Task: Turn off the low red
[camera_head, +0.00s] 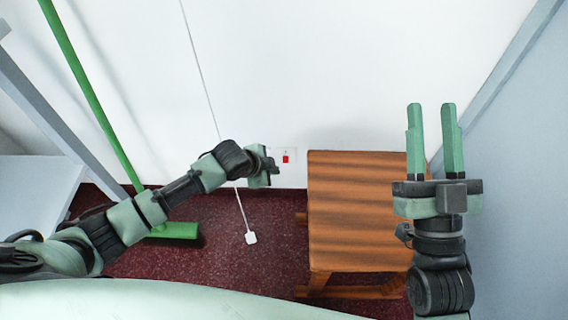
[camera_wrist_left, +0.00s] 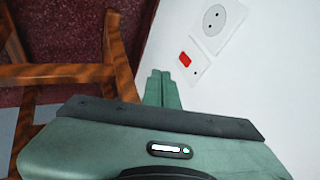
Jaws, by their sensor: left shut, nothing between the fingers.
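The red switch (camera_head: 286,159) is small and sits on a white plate low on the white wall, left of the wooden stool. It also shows in the left wrist view (camera_wrist_left: 184,59), just beyond my fingertips. I cannot tell its rocker position. My left gripper (camera_head: 273,168) is shut and empty, just left of the switch in the head view. In the left wrist view its fingers (camera_wrist_left: 162,78) lie together, with a small gap in the picture between their tips and the switch. My right gripper (camera_head: 432,108) is open and empty, raised over the stool's right side.
A round socket (camera_wrist_left: 215,20) is beside the switch. The wooden stool (camera_head: 345,215) stands close to the wall on the right. A white cord with a plug (camera_head: 251,238) hangs left of the switch. A green pole (camera_head: 95,100) stands further left.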

